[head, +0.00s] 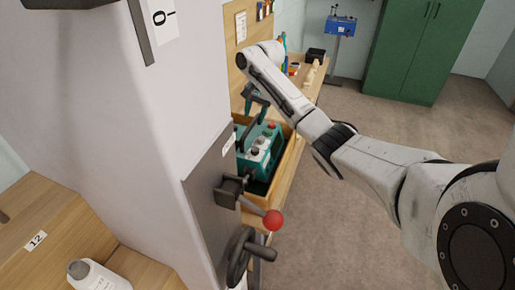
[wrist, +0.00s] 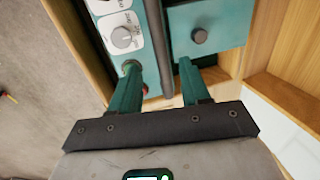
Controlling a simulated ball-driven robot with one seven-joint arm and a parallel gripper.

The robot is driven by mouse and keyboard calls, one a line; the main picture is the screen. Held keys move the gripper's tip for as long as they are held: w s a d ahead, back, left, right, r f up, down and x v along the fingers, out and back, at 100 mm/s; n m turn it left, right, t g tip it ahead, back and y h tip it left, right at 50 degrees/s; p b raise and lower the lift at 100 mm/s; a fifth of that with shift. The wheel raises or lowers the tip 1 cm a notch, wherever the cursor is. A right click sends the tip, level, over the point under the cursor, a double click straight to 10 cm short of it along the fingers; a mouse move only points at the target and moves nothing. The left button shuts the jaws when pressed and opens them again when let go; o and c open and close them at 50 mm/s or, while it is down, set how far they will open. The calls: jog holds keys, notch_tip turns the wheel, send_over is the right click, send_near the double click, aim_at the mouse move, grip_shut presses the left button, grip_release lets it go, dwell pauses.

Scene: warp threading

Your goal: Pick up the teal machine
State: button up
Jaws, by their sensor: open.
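The teal machine (head: 268,137) sits in an open wooden box beside the grey panel. It has light control plates, knobs, a red button and a dark bar handle (head: 243,136) along its top. My gripper (head: 248,110) is above the machine, pointing down at the handle. In the wrist view, the teal machine (wrist: 205,18) fills the top, with a dial on a white plate. My gripper (wrist: 160,76) is open there, its two green fingers on either side of the dark handle (wrist: 161,40). I cannot tell whether either finger touches it.
The wooden box (head: 288,163) closely surrounds the machine. A red-knobbed lever (head: 273,220) and a handwheel (head: 240,257) stick out from the grey panel (head: 205,185) in front. A green cabinet (head: 420,45) and a blue device (head: 340,25) stand behind. The floor to the right is clear.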

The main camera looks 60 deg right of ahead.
aim_at(252, 123)
jog(key=shift+w+a+f, duration=0.1)
jog(key=shift+w+f, duration=0.15)
jog(key=shift+f, duration=0.8)
jog(key=shift+w+a+f, duration=0.1)
jog(key=shift+w+f, duration=0.15)
jog(key=shift+f, duration=0.75)
jog(key=shift+f+p, duration=0.25)
jog(key=shift+p, duration=0.25)
grip_shut()
jog(key=shift+d+r, duration=0.1)
